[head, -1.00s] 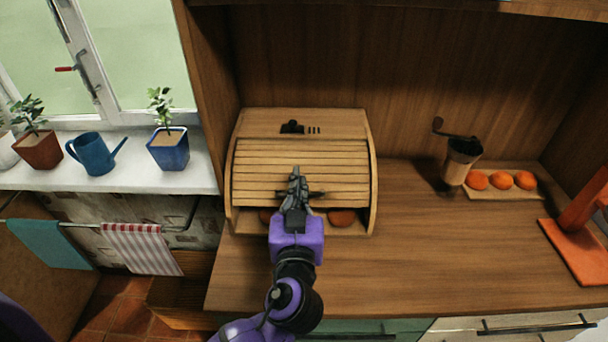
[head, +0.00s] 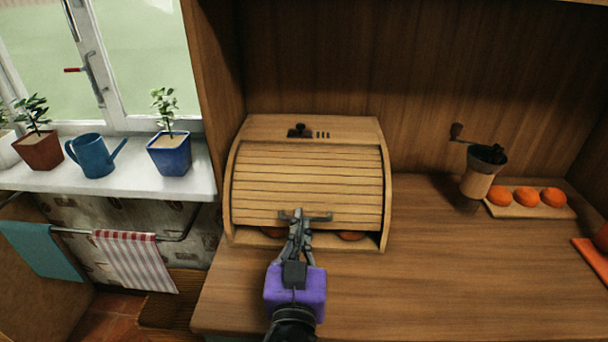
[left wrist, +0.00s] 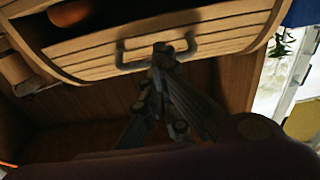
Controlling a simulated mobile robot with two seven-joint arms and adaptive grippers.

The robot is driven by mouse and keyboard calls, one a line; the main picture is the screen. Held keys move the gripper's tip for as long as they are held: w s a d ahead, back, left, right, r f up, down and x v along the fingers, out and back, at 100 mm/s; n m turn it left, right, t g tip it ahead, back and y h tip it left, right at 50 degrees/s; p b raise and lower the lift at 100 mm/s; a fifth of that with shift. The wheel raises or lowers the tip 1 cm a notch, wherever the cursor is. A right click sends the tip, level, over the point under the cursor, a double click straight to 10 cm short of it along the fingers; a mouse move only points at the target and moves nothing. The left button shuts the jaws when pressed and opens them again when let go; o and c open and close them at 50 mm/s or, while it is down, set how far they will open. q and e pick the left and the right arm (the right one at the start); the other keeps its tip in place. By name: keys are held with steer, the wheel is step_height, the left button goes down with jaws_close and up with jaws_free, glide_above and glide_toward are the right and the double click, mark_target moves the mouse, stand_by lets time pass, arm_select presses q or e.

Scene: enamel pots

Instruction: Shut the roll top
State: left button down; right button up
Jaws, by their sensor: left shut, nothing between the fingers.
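The wooden bread box stands on the counter in the head view, and its slatted roll top (head: 306,185) is pulled most of the way down. A narrow gap is left along the bottom, with orange-brown items (head: 352,236) partly visible inside. The dark bar handle (head: 320,216) sits near the roll top's lower edge; it also shows in the left wrist view (left wrist: 126,58). My left gripper (head: 298,214) is shut and empty, with its fingertips at the handle. In the left wrist view the fingertips (left wrist: 162,50) overlap the handle's middle; whether they touch is unclear. My right gripper is out of view.
A coffee grinder (head: 480,172) and a board (head: 532,211) with three orange items stand to the right. An orange-red object (head: 592,258) is at the right edge. The counter (head: 440,280) between is clear. Potted plants and a blue watering can (head: 92,155) sit on the windowsill.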

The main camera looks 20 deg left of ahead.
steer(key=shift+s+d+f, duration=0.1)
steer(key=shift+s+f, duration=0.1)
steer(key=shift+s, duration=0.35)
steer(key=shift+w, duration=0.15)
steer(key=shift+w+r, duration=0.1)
